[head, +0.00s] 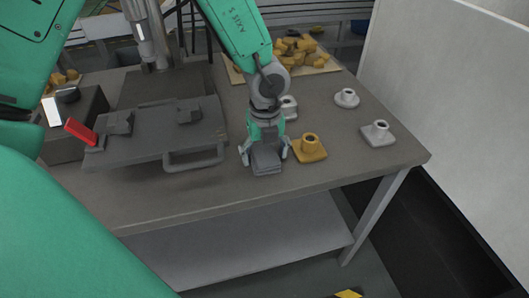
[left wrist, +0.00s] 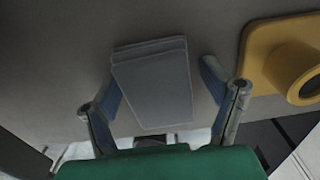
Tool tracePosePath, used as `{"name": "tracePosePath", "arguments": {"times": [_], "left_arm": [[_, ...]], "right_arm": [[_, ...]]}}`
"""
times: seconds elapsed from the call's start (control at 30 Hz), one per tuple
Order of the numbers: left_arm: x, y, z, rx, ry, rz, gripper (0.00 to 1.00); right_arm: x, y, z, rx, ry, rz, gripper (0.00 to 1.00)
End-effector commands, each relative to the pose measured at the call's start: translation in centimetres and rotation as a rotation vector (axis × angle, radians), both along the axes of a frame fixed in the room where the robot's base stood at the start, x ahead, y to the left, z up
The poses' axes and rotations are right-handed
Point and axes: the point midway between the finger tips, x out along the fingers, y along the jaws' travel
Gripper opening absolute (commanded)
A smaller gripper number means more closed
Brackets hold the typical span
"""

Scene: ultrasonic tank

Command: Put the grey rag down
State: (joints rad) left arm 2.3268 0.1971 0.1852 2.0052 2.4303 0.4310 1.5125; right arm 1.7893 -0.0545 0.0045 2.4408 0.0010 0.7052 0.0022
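The grey rag (head: 266,162) is a small folded, layered pad at the front of the table. My left gripper (head: 264,150) points down over it, with one finger on each side. In the left wrist view the rag (left wrist: 155,85) lies between the spread fingers (left wrist: 160,85). A gap shows between the rag and the right finger; the left finger is close to its edge, and I cannot tell whether they touch. The rag appears to lie on the grey table (head: 220,192). My right gripper is not in view.
A yellow flanged part (head: 310,149) stands just right of the rag. White flanged parts (head: 378,133) stand farther right and behind. Yellow pieces (head: 300,48) lie on a board behind.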

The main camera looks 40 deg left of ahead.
Motion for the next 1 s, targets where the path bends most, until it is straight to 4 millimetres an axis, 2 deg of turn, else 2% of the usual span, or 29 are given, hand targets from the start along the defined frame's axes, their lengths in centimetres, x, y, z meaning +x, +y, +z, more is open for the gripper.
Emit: {"name": "tracePosePath", "arguments": {"times": [0.33,0.47,0.57,0.8,1.0], "left_arm": [[-0.2,0.0,0.0,0.001,0.002,0.001,0.73],[-0.1,0.1,0.9,-0.001,-0.001,0.001,0.73],[0.0,0.0,2.5,-0.002,-0.004,0.002,0.73],[0.0,0.0,8.0,-0.002,-0.005,0.002,0.73],[0.0,0.0,11.3,-0.002,-0.004,0.002,0.73]], "right_arm": [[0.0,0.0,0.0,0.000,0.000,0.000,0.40],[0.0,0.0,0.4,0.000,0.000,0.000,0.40],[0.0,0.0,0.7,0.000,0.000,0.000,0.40],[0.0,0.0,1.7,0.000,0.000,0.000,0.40],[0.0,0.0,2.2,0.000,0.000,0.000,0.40]]}}
